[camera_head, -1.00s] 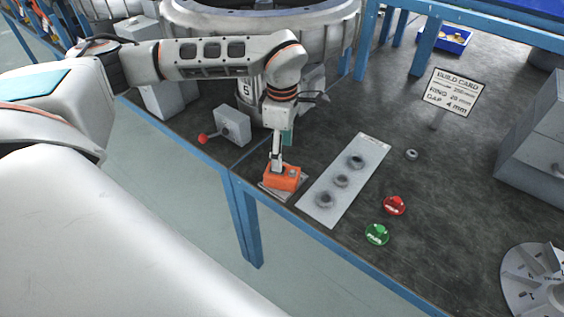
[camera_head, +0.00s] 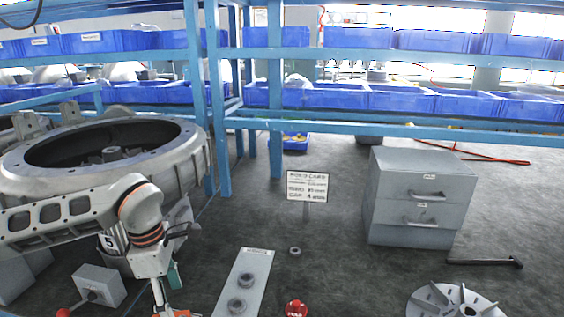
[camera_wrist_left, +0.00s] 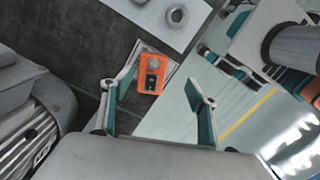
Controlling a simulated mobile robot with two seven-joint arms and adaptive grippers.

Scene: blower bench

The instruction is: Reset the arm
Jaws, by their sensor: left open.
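My left arm comes in from the left in the head view, and its gripper (camera_head: 162,296) points down at the lower edge, partly cut off. In the left wrist view my left gripper (camera_wrist_left: 160,79) is open, with its two fingers apart and nothing held between them. An orange box (camera_wrist_left: 152,72) with a round grey knob and a black switch sits on a pale plate, seen between the fingers. A strip of it (camera_head: 172,313) shows at the bottom of the head view. I cannot tell whether the gripper touches it. My right gripper is out of view.
A pale strip (camera_head: 225,300) with grey rings lies right of the gripper. A build card (camera_head: 307,186), grey drawer cabinet (camera_head: 418,195), red knob (camera_head: 296,309) and finned disc (camera_head: 440,304) stand farther right. A large metal ring housing (camera_head: 190,165) is behind the arm. Bench between is mostly clear.

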